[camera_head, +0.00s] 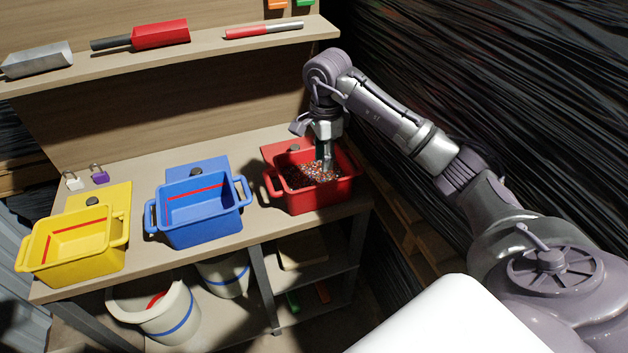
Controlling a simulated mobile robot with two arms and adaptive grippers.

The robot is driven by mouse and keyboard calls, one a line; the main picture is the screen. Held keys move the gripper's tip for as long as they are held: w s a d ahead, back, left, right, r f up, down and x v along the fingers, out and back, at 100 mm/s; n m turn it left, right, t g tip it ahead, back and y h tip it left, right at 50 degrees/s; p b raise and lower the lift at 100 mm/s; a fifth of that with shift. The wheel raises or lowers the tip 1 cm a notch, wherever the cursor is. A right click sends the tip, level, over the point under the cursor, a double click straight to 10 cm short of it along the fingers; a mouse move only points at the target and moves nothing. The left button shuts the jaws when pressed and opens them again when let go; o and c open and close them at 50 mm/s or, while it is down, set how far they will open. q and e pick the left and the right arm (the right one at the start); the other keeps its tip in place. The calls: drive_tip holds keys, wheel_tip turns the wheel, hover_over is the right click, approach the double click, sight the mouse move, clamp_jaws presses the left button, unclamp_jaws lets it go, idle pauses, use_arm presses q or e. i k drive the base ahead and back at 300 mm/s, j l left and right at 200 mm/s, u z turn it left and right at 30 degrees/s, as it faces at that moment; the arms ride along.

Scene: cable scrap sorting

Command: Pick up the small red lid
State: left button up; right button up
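The small red lid (273,151) lies on the bench behind the red bin (310,197), partly hidden by it. A dark knob shows on the lid. My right gripper (326,165) points down into the red bin, to the right of the lid and apart from it. Its fingertips are at the multicoloured scrap (303,177) in the bin. The fingers are too small and shaded to tell whether they are open or shut or hold anything. My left gripper is not in view.
A blue bin (198,222) and a yellow bin (75,259) stand to the left, with a blue lid (215,164) and a yellow lid (118,200) behind them. Two padlocks (98,175) lie at the back left. A shelf (213,50) with tools runs above.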

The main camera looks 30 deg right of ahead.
sight(268, 152)
drive_tip(key=i+j+z, duration=0.35)
drive_tip(key=i, duration=0.2)
drive_tip(key=i+j+z, duration=0.35)
drive_tip(key=i, duration=0.2)
